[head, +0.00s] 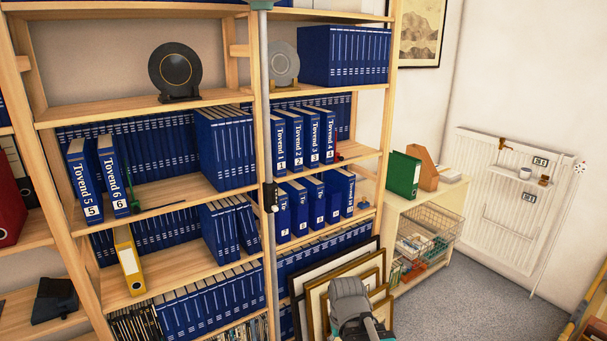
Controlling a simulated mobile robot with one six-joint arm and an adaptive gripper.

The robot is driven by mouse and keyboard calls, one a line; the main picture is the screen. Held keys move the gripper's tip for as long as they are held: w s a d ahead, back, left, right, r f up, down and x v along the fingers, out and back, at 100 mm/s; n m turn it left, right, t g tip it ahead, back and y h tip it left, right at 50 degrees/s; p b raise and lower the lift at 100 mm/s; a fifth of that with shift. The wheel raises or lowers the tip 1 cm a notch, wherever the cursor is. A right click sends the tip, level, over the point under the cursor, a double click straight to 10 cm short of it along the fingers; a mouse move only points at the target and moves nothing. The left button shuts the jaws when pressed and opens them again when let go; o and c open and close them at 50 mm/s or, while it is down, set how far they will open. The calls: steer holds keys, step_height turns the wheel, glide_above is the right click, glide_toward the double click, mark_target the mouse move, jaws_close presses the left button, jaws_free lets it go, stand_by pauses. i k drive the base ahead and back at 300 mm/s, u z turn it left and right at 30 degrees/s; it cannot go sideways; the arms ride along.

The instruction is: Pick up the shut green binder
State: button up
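The green binder (403,175) stands upright and looks shut. It is on top of the low pale wooden cabinet (440,202), right of the tall bookcase. A brown wooden file holder (424,168) stands just right of it. The binder's spine with a light label faces roughly toward me. No gripper fingers can be made out in the head view. A grey, rounded part with teal trim at the bottom centre looks like part of my arm. Nothing is seen touching the binder.
Framed prints (317,280) lean against the bookcase (152,108), below and left of the binder. A wire basket (430,232) sits in the cabinet's front. A thin grey vertical pole crosses the bookcase. Grey carpet (470,300) is open at right, before the radiator (513,205).

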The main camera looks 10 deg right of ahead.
mark_target(403, 172)
steer(key=z, duration=0.2)
steer(key=i, duration=0.9)
steer(key=z, duration=0.45)
steer(key=i, duration=0.8)
steer(key=z, duration=0.3)
